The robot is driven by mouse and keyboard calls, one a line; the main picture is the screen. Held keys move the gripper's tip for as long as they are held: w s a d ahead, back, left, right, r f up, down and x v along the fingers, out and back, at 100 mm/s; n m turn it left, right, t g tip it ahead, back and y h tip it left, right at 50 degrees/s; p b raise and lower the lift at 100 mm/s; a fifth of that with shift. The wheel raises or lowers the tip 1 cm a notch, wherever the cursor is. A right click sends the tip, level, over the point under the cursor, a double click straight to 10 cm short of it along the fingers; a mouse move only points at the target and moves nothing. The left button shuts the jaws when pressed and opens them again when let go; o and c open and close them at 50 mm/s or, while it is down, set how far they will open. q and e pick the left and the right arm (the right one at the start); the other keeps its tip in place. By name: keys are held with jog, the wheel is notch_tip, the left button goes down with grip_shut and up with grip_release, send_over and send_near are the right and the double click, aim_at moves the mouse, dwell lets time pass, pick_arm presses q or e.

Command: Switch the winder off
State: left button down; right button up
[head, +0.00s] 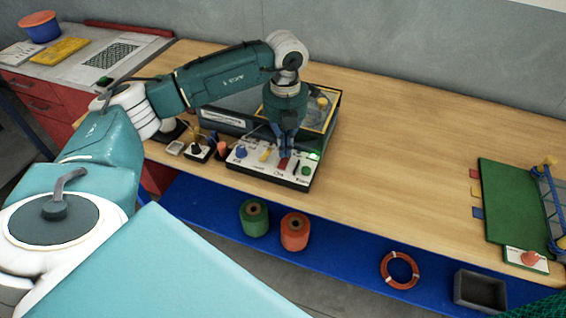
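The winder (245,170) stands on the wooden bench, with a pale sloped control panel at its front. The panel carries a blue knob (240,152), a yellow part (265,154), a red part (283,164) and a green button (306,170). A green light (314,155) glows at its upper right. My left gripper (286,150) points down over the panel, with its fingertips close to the red part. I cannot tell whether they touch it, or how far the fingers are apart. The arm and gripper hide part of the winder. My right gripper is not in view.
A small box with a black knob (197,150) sits left of the winder. Green (254,218) and orange (295,232) twine spools stand on the blue lower shelf below. A green board (505,200) lies at the right. The bench between is clear.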

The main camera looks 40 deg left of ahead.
aim_at(285, 159)
pick_arm(q)
jog(key=shift+f+b, duration=0.4)
jog(key=shift+f, duration=0.1)
dwell(0.8)
jog(key=shift+f+b, duration=0.45)
jog(key=shift+f, duration=0.25)
jog(key=shift+s+r, duration=0.1)
jog(key=shift+r, duration=0.05)
jog(key=shift+r+p, duration=0.75)
jog(key=shift+r, duration=0.1)
jog(key=shift+r+p, duration=1.6)
jog(key=shift+r, duration=1)
